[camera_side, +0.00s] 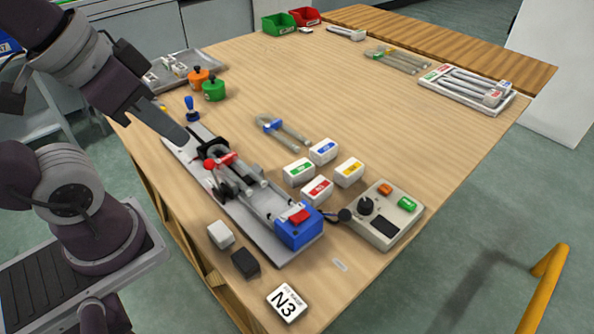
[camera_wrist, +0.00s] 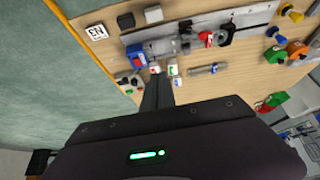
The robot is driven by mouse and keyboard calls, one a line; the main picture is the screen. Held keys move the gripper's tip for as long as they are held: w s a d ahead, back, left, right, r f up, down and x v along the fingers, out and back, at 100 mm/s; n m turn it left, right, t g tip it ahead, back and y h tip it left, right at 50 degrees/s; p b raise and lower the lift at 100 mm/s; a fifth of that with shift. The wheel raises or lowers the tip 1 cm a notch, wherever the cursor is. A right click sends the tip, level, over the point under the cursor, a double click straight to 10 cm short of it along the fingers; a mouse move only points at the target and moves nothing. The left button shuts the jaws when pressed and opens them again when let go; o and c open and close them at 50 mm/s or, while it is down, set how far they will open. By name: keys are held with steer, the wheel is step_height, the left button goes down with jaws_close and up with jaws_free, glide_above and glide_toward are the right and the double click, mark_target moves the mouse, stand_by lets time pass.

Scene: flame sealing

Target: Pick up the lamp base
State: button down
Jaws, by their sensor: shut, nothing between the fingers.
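No part is plainly marked as the lamp base, and I cannot tell which one it is. A grey rail fixture (camera_side: 185,160) lies along the table's left side, with black and red clamps and glass tubes on it. A blue block with a red top (camera_side: 299,232) sits at its near end. My gripper (camera_side: 184,139) is shut and empty, pointing down toward the fixture's far end in the side view. In the wrist view my gripper (camera_wrist: 157,82) overlaps the white blocks; its height above the table is unclear. The fixture also shows in the wrist view (camera_wrist: 150,35).
A tray of tubes (camera_side: 465,85) is at the right edge.

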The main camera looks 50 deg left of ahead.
steer(key=c, duration=2.1)
jaws_free()
steer(key=o, duration=1.8)
steer(key=m+g, duration=0.5)
steer(key=m, duration=1.2)
glide_above(299, 167)
steer(key=s, duration=0.1)
steer(key=f, duration=1.6)
steer(key=shift+s+d+f, duration=0.15)
steer(key=shift+s+d, duration=0.05)
steer(key=shift+d, duration=0.05)
steer(key=shift+m+g, duration=0.3)
steer(key=shift+m, duration=0.6)
steer(key=f, duration=0.3)
steer(key=w+f, duration=0.1)
steer(key=f, duration=0.6)
steer(key=shift+w+a, duration=0.2)
steer(key=shift+a, duration=0.1)
